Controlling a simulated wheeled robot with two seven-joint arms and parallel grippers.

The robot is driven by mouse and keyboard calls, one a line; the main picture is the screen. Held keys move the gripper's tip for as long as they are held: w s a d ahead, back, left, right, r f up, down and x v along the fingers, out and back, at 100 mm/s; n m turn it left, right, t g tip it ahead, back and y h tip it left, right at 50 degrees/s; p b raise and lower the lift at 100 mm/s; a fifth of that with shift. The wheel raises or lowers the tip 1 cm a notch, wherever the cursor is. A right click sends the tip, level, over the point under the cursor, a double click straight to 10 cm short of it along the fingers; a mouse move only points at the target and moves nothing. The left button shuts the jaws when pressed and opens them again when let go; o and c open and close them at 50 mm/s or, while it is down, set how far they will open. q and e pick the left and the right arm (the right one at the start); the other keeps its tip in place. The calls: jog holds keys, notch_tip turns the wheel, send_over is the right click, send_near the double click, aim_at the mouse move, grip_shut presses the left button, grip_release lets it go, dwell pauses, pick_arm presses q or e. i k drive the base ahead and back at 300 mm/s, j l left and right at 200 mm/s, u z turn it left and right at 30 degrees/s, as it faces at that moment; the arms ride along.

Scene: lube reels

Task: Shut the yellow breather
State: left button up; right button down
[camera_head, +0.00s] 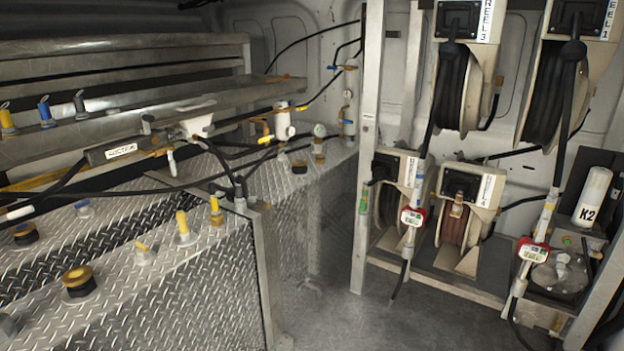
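Several yellow-handled fittings are in view, and I cannot tell for sure which is the yellow breather. An upright yellow valve (7,118) stands at the far left on the metal rail, beside a blue one (46,112) and a grey one (80,105). On the diamond-plate tank top, an upright yellow handle (183,225) sits on a pale base. Whether each is open or shut is not clear. Neither of my grippers shows.
Black hoses (130,192) and a grey box-shaped fitting (118,150) hang over the tanks. Hose reels (455,85) stand at the right behind a metal post (367,150). The floor (370,325) between is clear.

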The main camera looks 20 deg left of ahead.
aim_at(142, 251)
jog(key=i+j+u, duration=0.2)
jog(key=u, duration=0.25)
jog(key=i+u, duration=1.15)
jog(key=u, duration=0.2)
jog(key=i+l+u, duration=0.1)
jog(key=i+u, duration=0.2)
jog(key=i, duration=0.3)
